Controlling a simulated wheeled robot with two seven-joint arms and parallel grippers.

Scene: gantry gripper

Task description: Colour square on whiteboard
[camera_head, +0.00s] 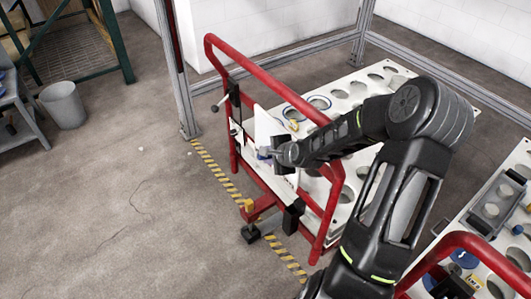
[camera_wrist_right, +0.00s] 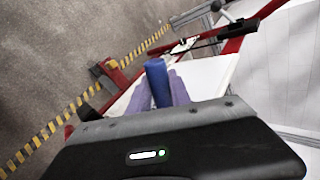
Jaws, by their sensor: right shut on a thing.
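The whiteboard (camera_head: 264,122) is a white upright panel at the end of a red-framed cart. It also shows in the right wrist view (camera_wrist_right: 212,75), tilted in the picture. My right gripper (camera_head: 268,154) is in front of the board and hides part of it. In the right wrist view its two fingers are closed around a blue marker (camera_wrist_right: 158,82), which points away toward the board. I cannot tell whether the marker's tip touches the board. No square can be made out on the board. My left gripper is not in view.
The cart's red rail (camera_head: 290,92) rises around the board, and its white top with round holes (camera_head: 375,85) lies behind. A second cart (camera_head: 490,220) stands at the right. A grey bin (camera_head: 64,105) stands at the left.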

